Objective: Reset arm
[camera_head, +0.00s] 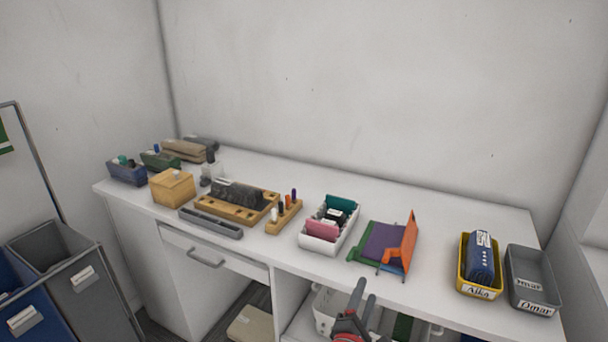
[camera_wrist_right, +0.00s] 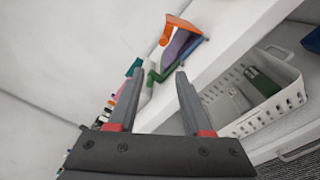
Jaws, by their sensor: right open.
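My right gripper (camera_head: 362,294) is in front of the white desk, near its front edge, below the orange and purple stand. In the right wrist view its two fingers (camera_wrist_right: 160,88) are spread apart with nothing between them. My left gripper is in neither view.
A white basket (camera_wrist_right: 285,107) sits on the lower shelf. Bins (camera_head: 82,285) stand at left.

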